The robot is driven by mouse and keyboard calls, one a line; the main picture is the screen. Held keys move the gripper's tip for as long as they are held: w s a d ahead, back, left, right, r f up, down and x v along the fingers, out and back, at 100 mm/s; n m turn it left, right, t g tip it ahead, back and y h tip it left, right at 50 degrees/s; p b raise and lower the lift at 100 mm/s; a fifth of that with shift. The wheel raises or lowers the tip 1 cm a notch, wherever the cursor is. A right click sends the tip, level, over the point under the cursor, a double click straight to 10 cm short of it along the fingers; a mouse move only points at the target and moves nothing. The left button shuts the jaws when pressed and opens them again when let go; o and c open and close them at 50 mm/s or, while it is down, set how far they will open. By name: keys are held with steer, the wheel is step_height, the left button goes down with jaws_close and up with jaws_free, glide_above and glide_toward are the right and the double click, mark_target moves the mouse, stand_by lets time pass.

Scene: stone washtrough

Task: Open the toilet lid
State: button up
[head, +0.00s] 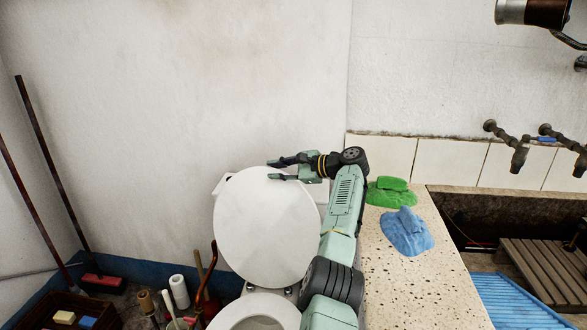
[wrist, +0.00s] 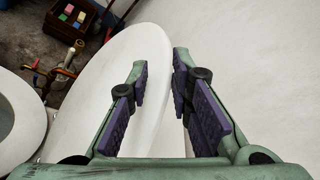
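The white toilet lid (head: 265,235) stands raised, close to upright, against the back wall in the head view. The white bowl rim (head: 222,318) shows uncovered below it. In the wrist view the lid (wrist: 100,85) runs up between my fingers, and the rim (wrist: 36,135) shows at the left. My gripper (head: 272,170) is at the lid's top edge, and in the wrist view its fingers (wrist: 160,60) are spread apart on either side of that edge. I cannot tell whether a finger touches the lid. My arm hides part of the lid's right side.
A speckled counter (head: 400,290) with a green cloth (head: 392,192) and a blue cloth (head: 406,231) lies right of my arm. Brushes and a white roll (head: 179,291) stand left of the toilet, near a dark crate (head: 75,303). The back wall is close behind the lid.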

steer(key=v, duration=0.6)
steer(key=shift+d+r, duration=0.2)
steer(key=shift+s, duration=0.1)
